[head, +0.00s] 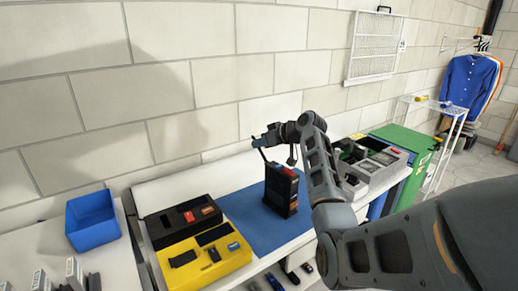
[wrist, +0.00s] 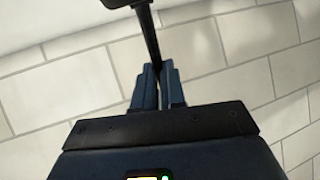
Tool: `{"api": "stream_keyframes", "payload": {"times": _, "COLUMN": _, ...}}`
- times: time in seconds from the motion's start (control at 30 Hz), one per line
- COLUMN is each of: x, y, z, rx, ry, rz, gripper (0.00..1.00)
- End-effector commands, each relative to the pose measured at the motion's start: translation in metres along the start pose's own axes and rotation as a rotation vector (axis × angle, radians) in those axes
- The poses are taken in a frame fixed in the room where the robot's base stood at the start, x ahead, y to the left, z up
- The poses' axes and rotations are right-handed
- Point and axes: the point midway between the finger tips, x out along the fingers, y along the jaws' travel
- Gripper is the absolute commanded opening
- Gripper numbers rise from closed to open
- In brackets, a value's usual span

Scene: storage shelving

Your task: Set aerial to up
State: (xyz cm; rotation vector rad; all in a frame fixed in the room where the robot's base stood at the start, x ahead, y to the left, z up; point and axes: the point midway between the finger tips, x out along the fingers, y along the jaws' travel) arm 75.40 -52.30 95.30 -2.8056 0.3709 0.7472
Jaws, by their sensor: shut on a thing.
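A black radio-like device (head: 282,190) with red parts on top stands upright on a blue mat (head: 240,211) in the head view. A thin dark aerial (head: 259,151) rises from its upper left side, leaning a little to the left. My gripper (head: 263,140) is above the device at the aerial. In the wrist view the aerial shows as a black rod (wrist: 147,35) with a dark piece at its top end. The blue fingers of my gripper (wrist: 158,85) are shut on it.
Left of the mat are a black tray (head: 160,236) and a yellow tray (head: 180,280) with small parts. A blue bin (head: 92,222) stands farther left. A grey case (head: 382,178) and a green bin (head: 412,143) are at right. The block wall (head: 220,75) is close behind.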

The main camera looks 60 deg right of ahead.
Motion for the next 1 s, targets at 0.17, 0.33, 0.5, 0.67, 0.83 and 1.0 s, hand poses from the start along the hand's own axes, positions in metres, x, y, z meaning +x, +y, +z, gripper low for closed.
{"api": "stream_keyframes", "payload": {"times": 0.17, "x": -0.0016, "y": 0.0000, "z": 0.0021, "rx": -0.004, "ry": 0.026, "rz": -0.002, "gripper": 0.00}}
{"api": "stream_keyframes", "payload": {"times": 0.33, "x": -0.0023, "y": -0.0001, "z": 0.0016, "rx": -0.005, "ry": 0.030, "rz": -0.002, "gripper": 0.00}}
{"api": "stream_keyframes", "payload": {"times": 0.5, "x": -0.0022, "y": -0.0001, "z": 0.0018, "rx": -0.004, "ry": 0.029, "rz": -0.002, "gripper": 0.00}}
{"api": "stream_keyframes", "payload": {"times": 0.67, "x": -0.0021, "y": -0.0002, "z": 0.0018, "rx": -0.004, "ry": 0.029, "rz": -0.002, "gripper": 0.21}}
{"api": "stream_keyframes", "payload": {"times": 0.83, "x": -0.0022, "y": -0.0003, "z": 0.0012, "rx": -0.005, "ry": 0.030, "rz": -0.002, "gripper": 0.37}}
{"api": "stream_keyframes", "payload": {"times": 1.0, "x": -0.0022, "y": -0.0004, "z": 0.0008, "rx": -0.005, "ry": 0.030, "rz": -0.002, "gripper": 0.37}}
